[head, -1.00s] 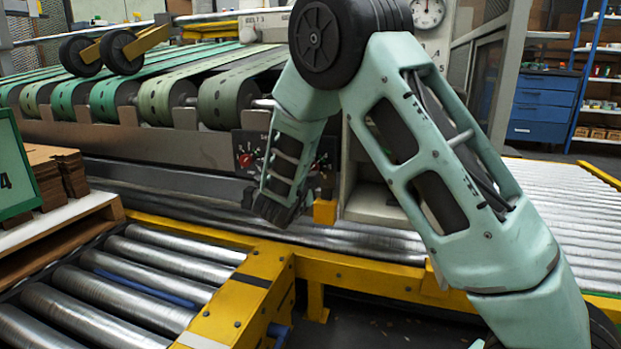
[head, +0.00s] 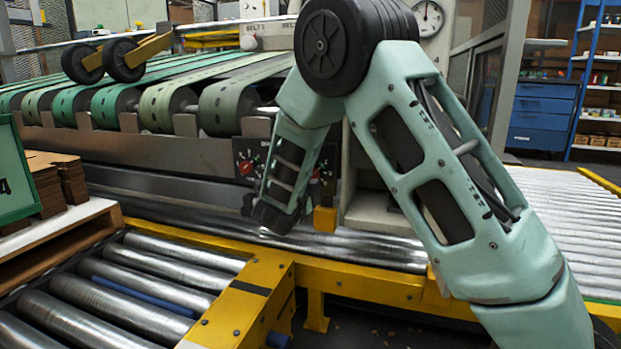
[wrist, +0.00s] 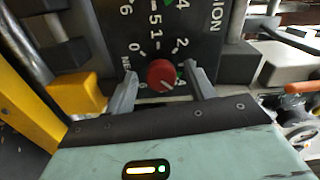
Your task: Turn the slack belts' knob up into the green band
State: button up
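A dark panel (wrist: 200,32) with white numbers and small green marks fills the top of the wrist view. A red knob (wrist: 161,74) with a pale pointer line sits on it. My gripper (wrist: 162,88) is open, with one grey finger on each side of the knob and a visible gap to each. In the head view the panel (head: 248,150) is partly behind my arm. One red knob (head: 246,167) shows left of my forearm and another (head: 327,171) right of it. My fingertips are hidden there. Green belts (head: 160,105) run across the stacker.
A yellow block (wrist: 76,95) stands left of my gripper in the wrist view. An orange-handled part (wrist: 300,87) lies to the right. Roller conveyors (head: 140,275) with yellow frames (head: 245,300) fill the foreground. A round gauge (head: 428,17) is at the upper right.

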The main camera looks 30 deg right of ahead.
jog(key=p+v, duration=0.5)
jog(key=v, duration=1.2)
jog(key=shift+s+a+p, duration=0.2)
jog(key=shift+p, duration=0.15)
